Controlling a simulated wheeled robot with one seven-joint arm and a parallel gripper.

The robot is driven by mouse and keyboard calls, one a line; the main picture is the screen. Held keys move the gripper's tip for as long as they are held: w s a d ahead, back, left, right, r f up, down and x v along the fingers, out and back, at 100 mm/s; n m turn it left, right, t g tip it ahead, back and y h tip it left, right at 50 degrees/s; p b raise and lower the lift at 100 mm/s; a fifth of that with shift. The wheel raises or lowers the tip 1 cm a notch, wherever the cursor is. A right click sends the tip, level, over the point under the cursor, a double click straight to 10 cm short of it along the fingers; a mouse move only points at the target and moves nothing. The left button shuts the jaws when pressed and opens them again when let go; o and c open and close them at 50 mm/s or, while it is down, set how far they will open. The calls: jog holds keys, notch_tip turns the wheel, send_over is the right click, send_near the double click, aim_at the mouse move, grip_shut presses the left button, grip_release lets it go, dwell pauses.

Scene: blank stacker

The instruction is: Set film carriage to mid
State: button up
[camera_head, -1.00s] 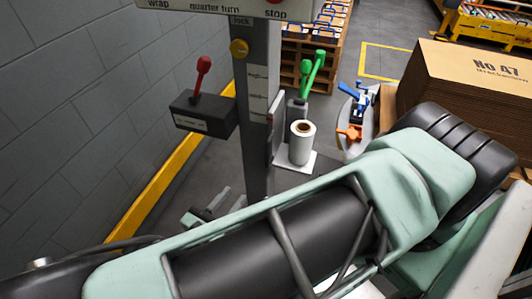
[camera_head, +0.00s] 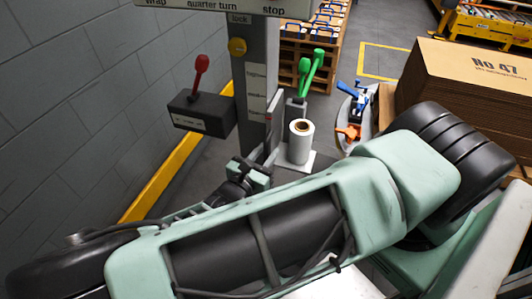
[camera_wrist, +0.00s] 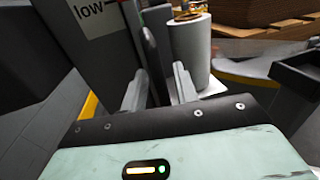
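The film carriage is a small white platform (camera_head: 308,163) with an upright plate (camera_head: 274,129) at its left, low on the grey mast (camera_head: 254,62). It bears a white film roll (camera_head: 300,143), which also shows in the wrist view (camera_wrist: 190,52). A "low" label (camera_wrist: 88,13) is on the mast near the carriage in the wrist view. My gripper (camera_head: 262,170) is at the mast, just left of and below the carriage. In the wrist view its fingers (camera_wrist: 160,88) are apart, with the carriage's plate edge beyond or between them. Contact cannot be told.
A dark box with a red lever (camera_head: 201,75) sticks out left of the mast. Green levers (camera_head: 310,75) stand behind the roll. Stacked cartons (camera_head: 465,85) are at right, a block wall (camera_head: 70,90) at left. A yellow rail (camera_head: 165,180) runs along the wall.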

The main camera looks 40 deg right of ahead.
aim_at(266, 142)
jog(key=shift+w+d, duration=0.1)
jog(key=shift+d, duration=0.05)
jog(key=shift+c, duration=0.3)
grip_shut()
jog(key=shift+r, duration=0.1)
notch_tip(266, 142, up, 6)
jog(key=p, duration=0.6)
jog(key=shift+f+p, duration=0.2)
jog(key=shift+p, duration=0.1)
jog(key=shift+f, duration=0.15)
jog(key=shift+o, duration=0.3)
grip_release()
